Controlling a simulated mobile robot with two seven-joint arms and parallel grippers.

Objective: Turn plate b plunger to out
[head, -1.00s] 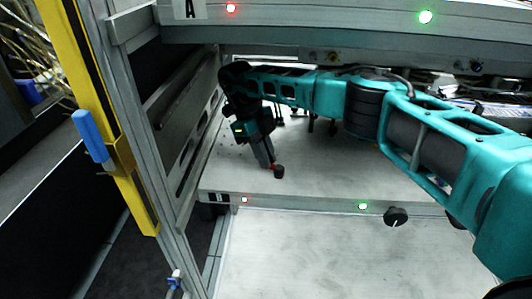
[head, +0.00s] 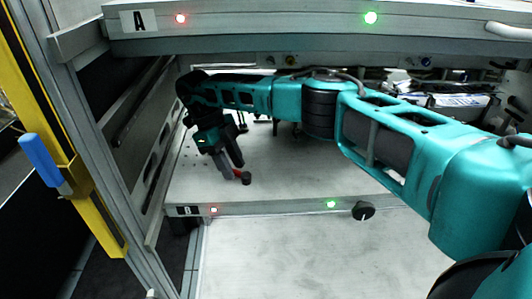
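Plate B is the lower pale shelf (head: 300,176), with a "B" label (head: 187,211) on its front edge. A small plunger with a black knob and a red part (head: 246,179) stands at the front left of this plate. My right gripper (head: 234,172) reaches in from the right and points down at the plunger. Its two dark fingers show apart, with the tips close beside the red part. I cannot tell whether they touch it. My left gripper is not in view.
Plate A (head: 250,22) runs above my arm, with red and green lights. A larger black knob (head: 363,210) sits on plate B's front edge, right of a green light. A yellow post with a blue handle (head: 42,160) stands at left. The pale surface below is clear.

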